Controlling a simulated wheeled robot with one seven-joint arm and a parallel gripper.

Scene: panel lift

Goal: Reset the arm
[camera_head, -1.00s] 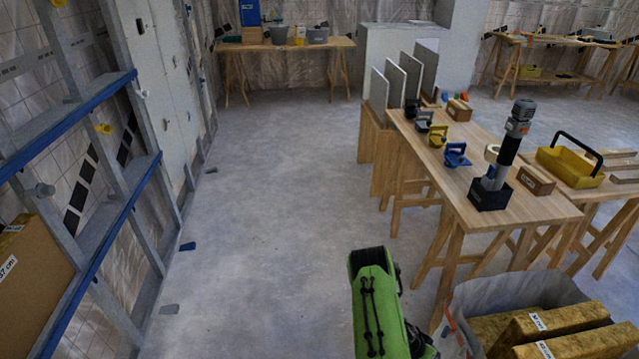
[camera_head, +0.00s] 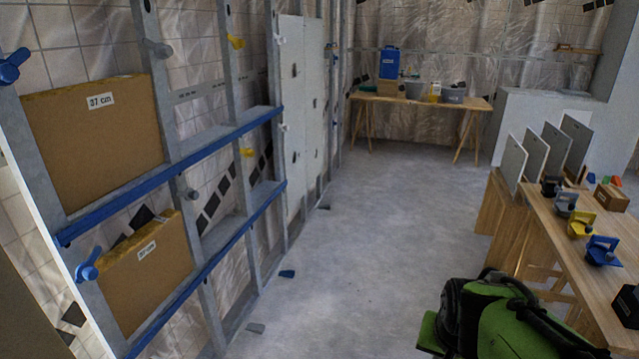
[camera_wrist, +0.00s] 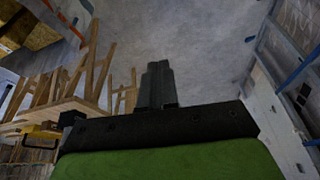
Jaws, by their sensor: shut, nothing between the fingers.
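My gripper (camera_wrist: 158,72) shows in the wrist view, its two dark fingers pressed together with nothing between them. It hangs over bare grey floor, apart from the furniture. In the head view my green and black arm (camera_head: 515,325) fills the bottom right corner, in front of the workbench. The fingers cannot be made out there.
A workbench (camera_head: 553,222) stands at the right with upright grey panels (camera_head: 538,155) and several coloured clamp-like tools. A metal stud wall (camera_head: 205,240) with brown boards (camera_head: 100,135) runs along the left. A trestle table (camera_head: 425,99) stands at the back.

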